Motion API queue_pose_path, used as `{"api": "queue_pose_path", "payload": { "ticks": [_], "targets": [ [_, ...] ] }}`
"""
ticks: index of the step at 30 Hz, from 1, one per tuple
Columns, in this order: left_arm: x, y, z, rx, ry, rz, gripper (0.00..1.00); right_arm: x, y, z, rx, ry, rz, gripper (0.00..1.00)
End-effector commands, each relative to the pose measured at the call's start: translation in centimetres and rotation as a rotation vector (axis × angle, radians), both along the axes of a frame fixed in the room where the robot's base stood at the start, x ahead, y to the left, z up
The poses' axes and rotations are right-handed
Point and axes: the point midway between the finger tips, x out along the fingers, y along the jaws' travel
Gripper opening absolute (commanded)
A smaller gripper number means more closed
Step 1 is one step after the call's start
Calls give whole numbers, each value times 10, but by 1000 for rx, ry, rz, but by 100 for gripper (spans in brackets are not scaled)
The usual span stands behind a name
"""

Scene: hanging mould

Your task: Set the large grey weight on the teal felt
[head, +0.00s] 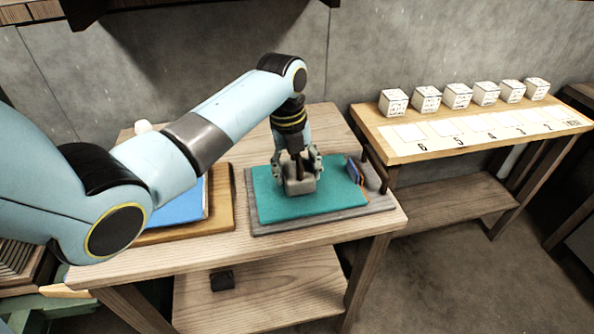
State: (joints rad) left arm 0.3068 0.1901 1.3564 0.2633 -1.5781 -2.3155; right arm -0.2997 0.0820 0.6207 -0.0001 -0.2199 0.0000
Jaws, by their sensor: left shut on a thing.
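The teal felt (274,203) lies on a grey board (262,229) on the wooden table, right of its middle. My left gripper (299,172) points down over the felt and is shut on the large grey weight (300,187). The weight is at the felt, near its middle. I cannot tell whether its underside touches the felt or hangs just above it. The gripper's fingers hide the upper part of the weight. My right gripper is not in view.
A blue sheet (182,207) on a wooden board lies left. A second table (470,141) at the right holds several white cubes and numbered marks. A dark block (222,280) sits on the lower shelf.

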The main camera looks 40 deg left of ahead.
Motion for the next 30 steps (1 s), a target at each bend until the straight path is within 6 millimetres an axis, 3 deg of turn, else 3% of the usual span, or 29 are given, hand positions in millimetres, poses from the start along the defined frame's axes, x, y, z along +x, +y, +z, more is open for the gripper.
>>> {"api": "queue_pose_path", "payload": {
  "ticks": [13, 14, 15, 19, 30],
  "targets": [
    [1, 0, -10, 0, -3, -1, 2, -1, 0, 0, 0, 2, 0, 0],
    [0, 0, -10, 0, -1, -1, 64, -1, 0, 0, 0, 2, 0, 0],
    [0, 0, -10, 0, -1, -1, 69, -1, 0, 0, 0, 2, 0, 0],
    [0, 0, -10, 0, -1, -1, 85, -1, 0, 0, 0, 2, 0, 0],
    [1, 0, -1, 0, -4, -1, 85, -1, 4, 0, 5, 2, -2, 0]
  ]
}}
